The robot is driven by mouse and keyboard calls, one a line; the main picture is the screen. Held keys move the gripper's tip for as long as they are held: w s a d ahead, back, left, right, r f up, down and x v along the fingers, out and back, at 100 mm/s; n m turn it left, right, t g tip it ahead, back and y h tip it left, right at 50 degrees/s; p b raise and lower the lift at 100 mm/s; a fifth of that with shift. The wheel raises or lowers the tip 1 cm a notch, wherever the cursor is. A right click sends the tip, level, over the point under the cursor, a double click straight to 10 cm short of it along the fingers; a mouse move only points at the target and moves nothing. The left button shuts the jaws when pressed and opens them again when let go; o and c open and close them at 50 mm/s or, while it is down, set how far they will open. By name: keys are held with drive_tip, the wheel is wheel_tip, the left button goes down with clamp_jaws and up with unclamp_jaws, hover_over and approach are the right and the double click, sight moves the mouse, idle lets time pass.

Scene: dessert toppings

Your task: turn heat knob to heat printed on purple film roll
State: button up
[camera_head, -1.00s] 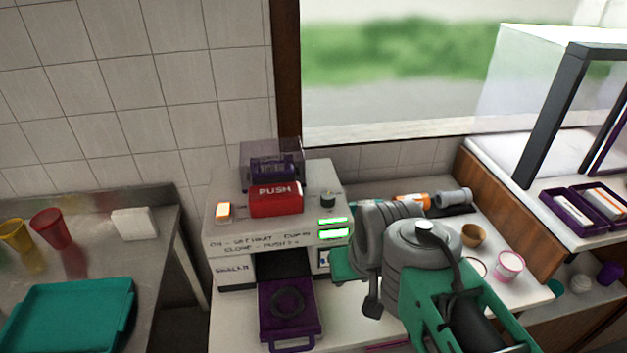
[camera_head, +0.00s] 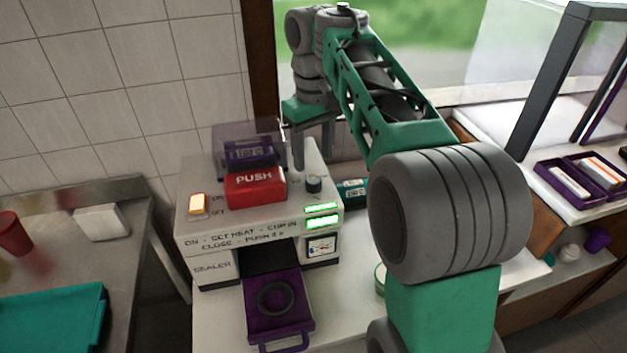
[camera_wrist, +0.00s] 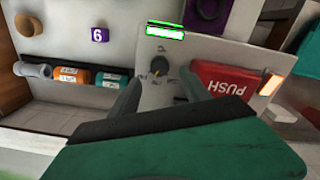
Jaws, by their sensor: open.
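The heat knob (camera_head: 314,184) is a small dark knob on top of the white sealer (camera_head: 255,226), right of the red PUSH block. In the wrist view the knob (camera_wrist: 159,66) has a light pointer mark. The purple film roll (camera_head: 249,153) sits under a clear cover at the sealer's back; its small white print ends in C, and I cannot read its digits surely. Two green displays (camera_head: 321,209) are lit; their digits are unreadable. My gripper (camera_head: 312,160) points down above the knob, open and empty, its fingers on either side of the knob in the wrist view (camera_wrist: 172,86).
The red PUSH block (camera_head: 255,186) and a lit orange switch (camera_head: 198,203) are left of the knob. A teal roll (camera_head: 354,191) lies right of the sealer; orange (camera_wrist: 68,77) and teal rolls show in the wrist view. A purple tray (camera_head: 278,311) projects in front.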

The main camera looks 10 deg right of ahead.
sight(314, 179)
wheel_tip(314, 179, down, 7)
drive_tip(key=b, duration=0.6)
drive_tip(key=shift+r, duration=0.1)
clamp_jaws()
